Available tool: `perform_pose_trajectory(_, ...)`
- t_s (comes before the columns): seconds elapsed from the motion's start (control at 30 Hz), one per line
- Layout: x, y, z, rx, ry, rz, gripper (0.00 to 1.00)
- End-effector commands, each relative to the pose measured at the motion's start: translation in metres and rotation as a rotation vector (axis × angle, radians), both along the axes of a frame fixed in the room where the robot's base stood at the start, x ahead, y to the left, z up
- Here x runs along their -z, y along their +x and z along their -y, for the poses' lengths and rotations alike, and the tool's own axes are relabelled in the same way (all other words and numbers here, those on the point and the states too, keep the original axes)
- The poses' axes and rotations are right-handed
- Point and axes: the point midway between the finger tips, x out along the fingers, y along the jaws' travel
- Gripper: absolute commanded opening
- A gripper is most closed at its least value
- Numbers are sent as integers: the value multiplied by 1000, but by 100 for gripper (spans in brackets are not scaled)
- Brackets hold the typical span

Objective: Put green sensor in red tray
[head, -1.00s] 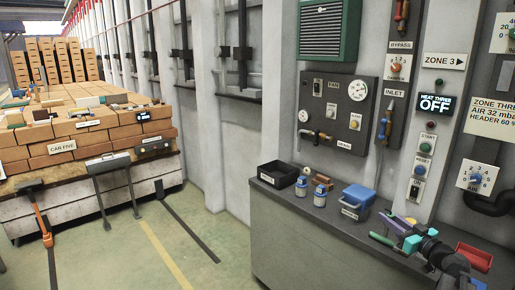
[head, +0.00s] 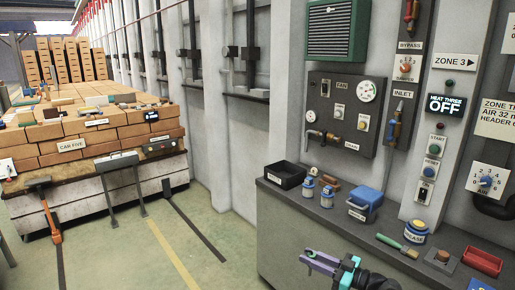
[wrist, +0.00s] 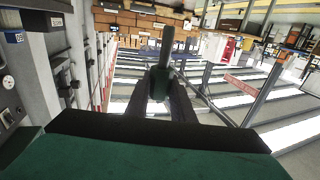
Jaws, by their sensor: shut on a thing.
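The red tray (head: 483,262) sits on the grey counter at the lower right of the head view. My gripper (head: 309,262) is at the bottom of the head view, in front of the counter and well left of the tray. In the wrist view the fingers (wrist: 160,92) are closed around a dark green piece with an upright stem, which appears to be the green sensor (wrist: 166,55). It is hard to make out in the head view.
On the counter (head: 395,262) stand a black bin (head: 285,175), small blue-and-white jars (head: 327,197), a blue box (head: 364,203), a green-handled tool (head: 391,242), a grease pot (head: 415,232) and a grey block (head: 440,259). A wall panel rises behind. Open floor (head: 130,250) lies left.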

Motion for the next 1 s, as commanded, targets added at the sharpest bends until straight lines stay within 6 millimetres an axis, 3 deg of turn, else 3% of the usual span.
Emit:
perform_pose_trajectory(0.53, -5, -2, -3, -4, 0, 0, 0)
perform_pose_trajectory(1.0, -60, -2, -4, -4, 0, 0, 0)
